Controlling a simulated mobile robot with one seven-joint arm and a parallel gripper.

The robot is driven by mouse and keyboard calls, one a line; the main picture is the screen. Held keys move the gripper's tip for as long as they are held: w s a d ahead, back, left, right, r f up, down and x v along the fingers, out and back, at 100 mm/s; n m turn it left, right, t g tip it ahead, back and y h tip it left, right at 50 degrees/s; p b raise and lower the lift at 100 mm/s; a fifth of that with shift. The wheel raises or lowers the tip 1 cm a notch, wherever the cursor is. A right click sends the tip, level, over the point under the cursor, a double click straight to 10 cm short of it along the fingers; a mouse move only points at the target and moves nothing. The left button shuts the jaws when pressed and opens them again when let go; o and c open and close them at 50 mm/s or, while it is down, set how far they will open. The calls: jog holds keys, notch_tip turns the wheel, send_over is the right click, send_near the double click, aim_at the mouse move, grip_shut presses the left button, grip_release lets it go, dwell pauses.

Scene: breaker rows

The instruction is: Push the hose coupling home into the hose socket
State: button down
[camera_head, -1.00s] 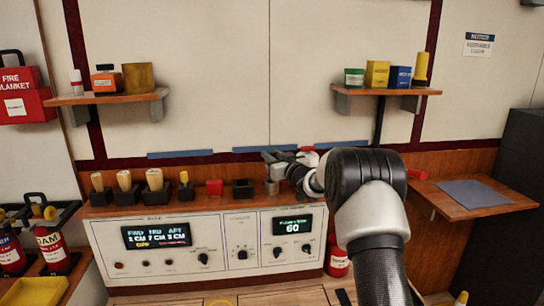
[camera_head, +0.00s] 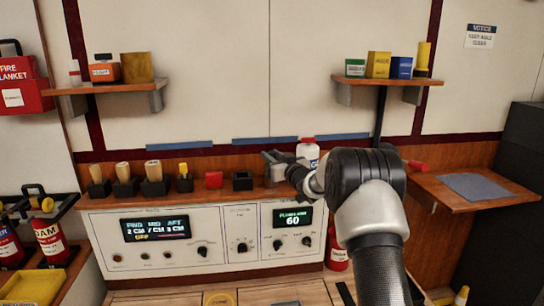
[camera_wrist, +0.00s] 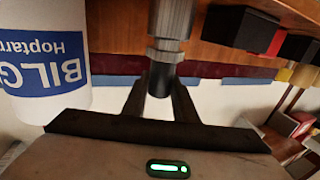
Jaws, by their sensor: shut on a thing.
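In the wrist view, my gripper (camera_wrist: 160,95) is shut on the hose coupling (camera_wrist: 160,82), a black cylinder with a narrower grey metal collar. The collar meets a wider grey cylinder, apparently the hose socket (camera_wrist: 172,18), which stands on the wooden ledge. The two look in line and touching; how deep the coupling sits I cannot tell. In the head view, my gripper (camera_head: 275,158) is above the ledge, with the grey socket (camera_head: 276,177) just below it. The coupling is hard to make out there, and my arm covers the area to the right.
A white bottle (camera_head: 308,152) with a red cap stands close beside my gripper; its blue label (camera_wrist: 45,65) fills the left of the wrist view. A black box (camera_head: 243,181) and a red block (camera_head: 214,180) stand left on the ledge (camera_head: 200,198). A control console (camera_head: 210,235) is below.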

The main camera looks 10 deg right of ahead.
jog(key=shift+f+b, duration=0.55)
jog(key=shift+f, duration=0.35)
jog(key=c, duration=1.3)
grip_release()
jog(key=shift+c, duration=0.2)
jog(key=p+v, duration=0.2)
jog(key=v, duration=1.5)
jog(key=shift+s, duration=0.2)
